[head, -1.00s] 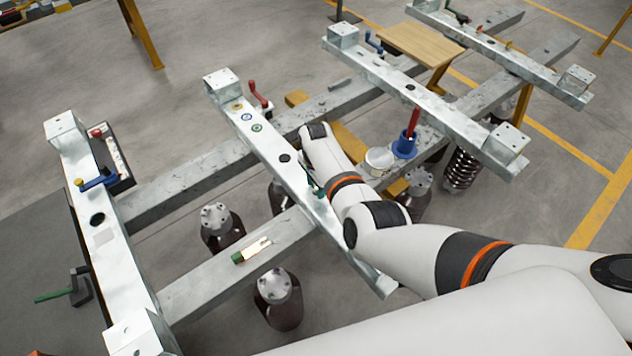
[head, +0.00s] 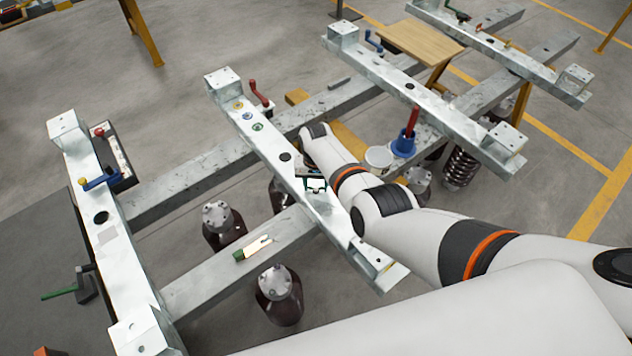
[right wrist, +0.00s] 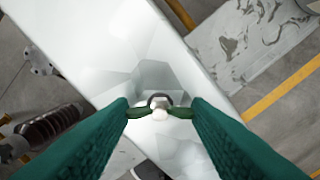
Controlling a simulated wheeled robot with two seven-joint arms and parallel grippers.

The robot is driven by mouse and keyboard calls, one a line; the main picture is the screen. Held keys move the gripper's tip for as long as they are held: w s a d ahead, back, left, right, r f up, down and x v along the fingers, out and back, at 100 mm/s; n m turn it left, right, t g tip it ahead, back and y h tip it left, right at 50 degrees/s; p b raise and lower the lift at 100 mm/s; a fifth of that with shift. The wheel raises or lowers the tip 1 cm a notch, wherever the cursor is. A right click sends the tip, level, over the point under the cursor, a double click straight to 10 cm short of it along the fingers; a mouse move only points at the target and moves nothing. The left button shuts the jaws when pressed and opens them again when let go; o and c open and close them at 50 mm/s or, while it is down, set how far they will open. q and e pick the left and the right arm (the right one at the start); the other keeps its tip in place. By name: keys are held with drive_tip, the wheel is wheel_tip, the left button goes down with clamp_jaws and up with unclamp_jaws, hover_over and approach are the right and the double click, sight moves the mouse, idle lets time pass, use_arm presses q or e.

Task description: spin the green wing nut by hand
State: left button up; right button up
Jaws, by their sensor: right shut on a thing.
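The green wing nut (right wrist: 183,112) sits on a bolt with a pale rounded end on the galvanized beam (right wrist: 115,50) in the right wrist view. Its two green wings reach out to either side of the bolt. My right gripper (right wrist: 160,109) has a textured green finger at each side of the nut, shut on its wings. In the head view my right gripper (head: 314,186) is at the middle beam (head: 268,143), and the nut itself is too small or hidden to make out there. My left gripper is out of view.
A red-handled crank (head: 260,95) stands on the same beam, farther up. A white cup (head: 379,158) and a blue holder with a red handle (head: 404,143) stand to the right of my arm. A green-ended tool (head: 252,248) lies on the lower crossbeam.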

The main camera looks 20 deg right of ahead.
drive_tip(key=n, duration=0.4)
drive_tip(key=shift+n, duration=0.3)
drive_tip(key=n, duration=0.5)
drive_tip(key=shift+s+n, duration=0.1)
drive_tip(key=shift+n, duration=0.2)
drive_tip(key=n, duration=0.4)
drive_tip(key=shift+f, duration=0.1)
drive_tip(key=n, duration=0.9)
drive_tip(key=shift+n, duration=0.3)
drive_tip(key=n, duration=0.4)
drive_tip(key=shift+b, duration=0.35)
drive_tip(key=n+b, duration=0.1)
drive_tip(key=n, duration=0.4)
drive_tip(key=n+b, duration=0.1)
drive_tip(key=n, duration=0.3)
drive_tip(key=shift+d+f+n, duration=0.1)
drive_tip(key=shift+n, duration=0.2)
drive_tip(key=n+b, duration=0.1)
drive_tip(key=n, duration=0.1)
drive_tip(key=shift+n+b, duration=0.3)
drive_tip(key=shift+b, duration=0.1)
drive_tip(key=n+b, duration=0.4)
drive_tip(key=b, duration=0.5)
drive_tip(key=shift+f+n, duration=0.15)
drive_tip(key=shift+n, duration=0.25)
drive_tip(key=shift+r+n+b, duration=0.2)
drive_tip(key=shift+n+b, duration=0.2)
drive_tip(key=shift+b, duration=0.6)
